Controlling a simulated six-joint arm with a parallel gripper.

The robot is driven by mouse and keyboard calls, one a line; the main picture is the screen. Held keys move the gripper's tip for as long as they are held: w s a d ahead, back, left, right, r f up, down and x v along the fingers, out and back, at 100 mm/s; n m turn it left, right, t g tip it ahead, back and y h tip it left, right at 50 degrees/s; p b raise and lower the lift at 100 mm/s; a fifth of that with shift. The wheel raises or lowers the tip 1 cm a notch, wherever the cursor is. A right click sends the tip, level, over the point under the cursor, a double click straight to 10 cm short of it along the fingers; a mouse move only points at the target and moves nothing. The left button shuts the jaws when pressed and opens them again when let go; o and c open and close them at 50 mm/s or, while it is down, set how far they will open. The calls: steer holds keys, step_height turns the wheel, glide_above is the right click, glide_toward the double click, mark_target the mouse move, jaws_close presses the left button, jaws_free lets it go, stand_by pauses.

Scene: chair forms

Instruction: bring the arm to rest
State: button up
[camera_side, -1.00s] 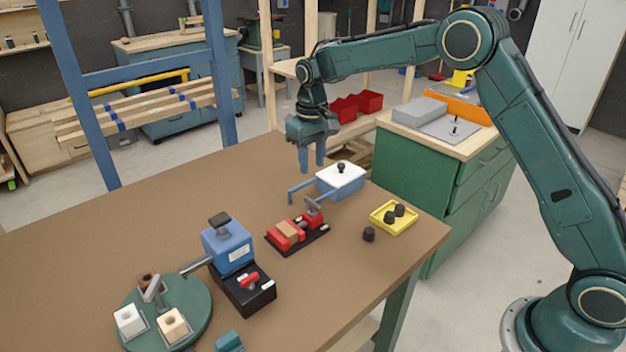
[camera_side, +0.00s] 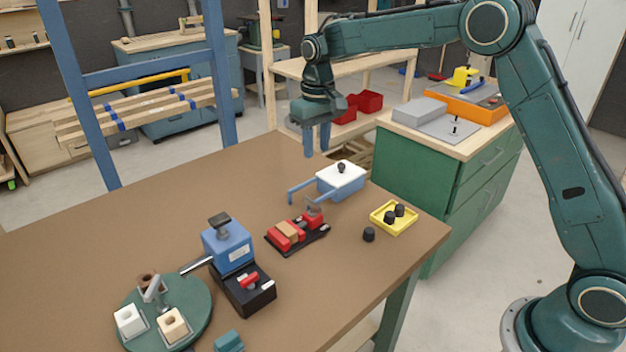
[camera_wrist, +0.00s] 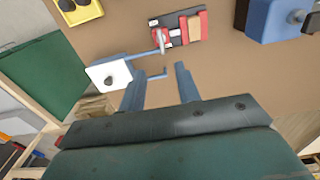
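My gripper (camera_side: 316,140) hangs in the air above the far edge of the brown table (camera_side: 130,235), fingers pointing down. In the wrist view my gripper (camera_wrist: 160,88) shows its two blue fingers spread apart with nothing between them. Below it stands a blue box with a white lid and black knob (camera_side: 341,178), with two blue rods reaching left from it. The box also shows in the wrist view (camera_wrist: 106,76), left of the fingers. I see no contact between the fingers and the box.
A red clamp fixture with a tan block (camera_side: 290,233), a blue device on a black base (camera_side: 230,245) and a green round plate (camera_side: 195,310) stand on the table. A yellow tray (camera_side: 384,225) holds black knobs; one black knob (camera_side: 369,234) lies beside it. A green cabinet (camera_side: 430,185) stands right.

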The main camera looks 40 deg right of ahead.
steer(key=s+d+r+t, duration=0.1)
steer(key=s+r, duration=0.5)
steer(key=s, duration=0.3)
steer(key=s+d+r+t, duration=0.1)
steer(key=s+r+t, duration=0.1)
steer(key=s+r, duration=0.55)
steer(key=s+f+t, duration=0.1)
steer(key=s+f, duration=0.1)
steer(key=s, duration=0.8)
steer(key=s+f+t, duration=0.1)
steer(key=s+f, duration=0.1)
steer(key=s, duration=0.8)
steer(key=shift+s+d+f, duration=0.2)
steer(key=shift+f, duration=0.1)
